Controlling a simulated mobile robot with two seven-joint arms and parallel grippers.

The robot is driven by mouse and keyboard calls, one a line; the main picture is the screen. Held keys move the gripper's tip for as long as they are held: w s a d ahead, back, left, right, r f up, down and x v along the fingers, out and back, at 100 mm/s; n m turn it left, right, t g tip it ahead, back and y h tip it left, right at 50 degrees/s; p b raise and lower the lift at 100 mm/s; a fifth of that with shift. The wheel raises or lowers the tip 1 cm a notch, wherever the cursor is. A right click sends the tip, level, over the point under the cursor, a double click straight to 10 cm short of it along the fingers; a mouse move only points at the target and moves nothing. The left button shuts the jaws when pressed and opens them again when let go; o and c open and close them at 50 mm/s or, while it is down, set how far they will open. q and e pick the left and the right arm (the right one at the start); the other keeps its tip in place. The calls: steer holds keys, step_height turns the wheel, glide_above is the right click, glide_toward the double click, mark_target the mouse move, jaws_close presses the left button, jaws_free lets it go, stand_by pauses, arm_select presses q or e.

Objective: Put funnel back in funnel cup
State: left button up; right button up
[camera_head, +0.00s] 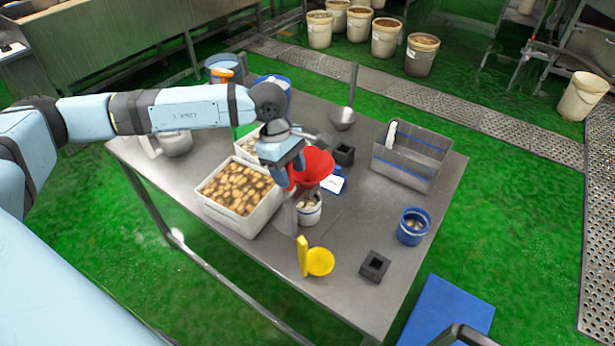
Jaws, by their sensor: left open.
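A red funnel (316,167) is at the middle of the metal table, right beside my left gripper (288,172). My left gripper is open, its fingers at the funnel's left side and partly overlapping it in the picture. I cannot tell whether they touch it. A small white cup (309,213) with pale contents shows directly below the funnel. I cannot tell whether the funnel rests in this cup or is above it, or whether this is the funnel cup. A blue cup (411,226) with some contents stands near the right edge. My right gripper is not in view.
A white bin (240,222) of brown pieces stands left of the gripper. A clear bin (410,160) stands at the right, a ladle (343,116) at the back. The front right tabletop has bare room.

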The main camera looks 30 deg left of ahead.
arm_select(q)
steer(key=shift+c, duration=0.5)
jaws_close()
steer(key=shift+r, duration=0.15)
